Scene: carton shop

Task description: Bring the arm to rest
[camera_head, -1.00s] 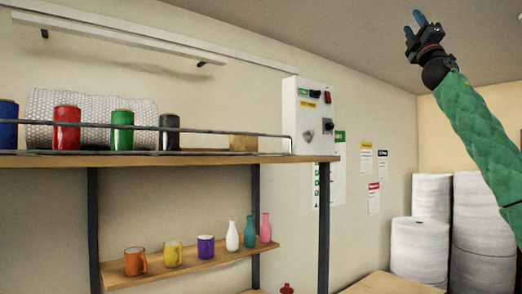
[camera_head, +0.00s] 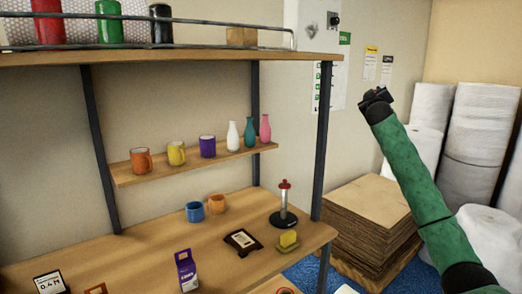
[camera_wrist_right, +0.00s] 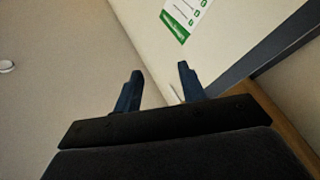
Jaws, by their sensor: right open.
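My right arm comes in from the right in the head view, in a green sleeve, raised in front of the wall and the white rolls. Its gripper (camera_head: 376,97) is at the upper right, apart from the shelf and clear of all objects. In the right wrist view the two blue fingers of the right gripper (camera_wrist_right: 160,92) stand apart with nothing between them. Beyond them are the wall, the ceiling and a green-and-white sign (camera_wrist_right: 184,16). My left gripper is not in view.
The workbench (camera_head: 150,250) holds a blue mug (camera_head: 194,212), an orange mug (camera_head: 216,204), a purple carton (camera_head: 186,270) and a red-topped stand (camera_head: 284,205). A shelf (camera_head: 130,176) holds mugs and bottles. Stacked cardboard (camera_head: 365,225) and white rolls (camera_head: 484,120) stand at right.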

